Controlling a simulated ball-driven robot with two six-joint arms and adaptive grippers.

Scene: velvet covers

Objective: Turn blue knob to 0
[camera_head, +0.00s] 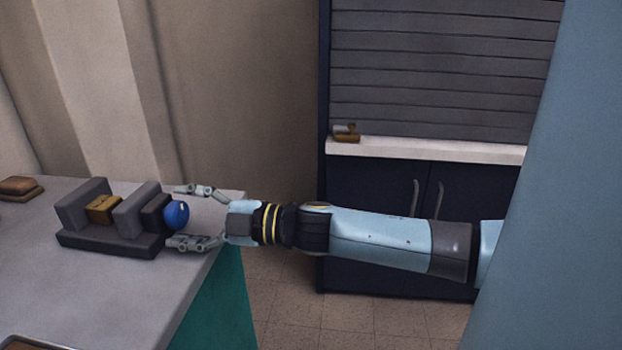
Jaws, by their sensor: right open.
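The blue knob (177,214) sits on the right end of a dark grey vise-like device (110,242) on the table. A tan block (103,208) lies between the device's two grey jaws. My right gripper (187,216) comes in from the right. It is open, with one finger above and one below the knob in the picture, around it and apart from it as far as I can see. Any marking on the knob is too small to read. My left gripper does not show.
The grey table (100,300) has a brown block (20,188) at its far left and a tray edge (35,343) at the lower left. A dark cabinet (390,185) with a white ledge holds a small brown object (347,133). Tiled floor lies between.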

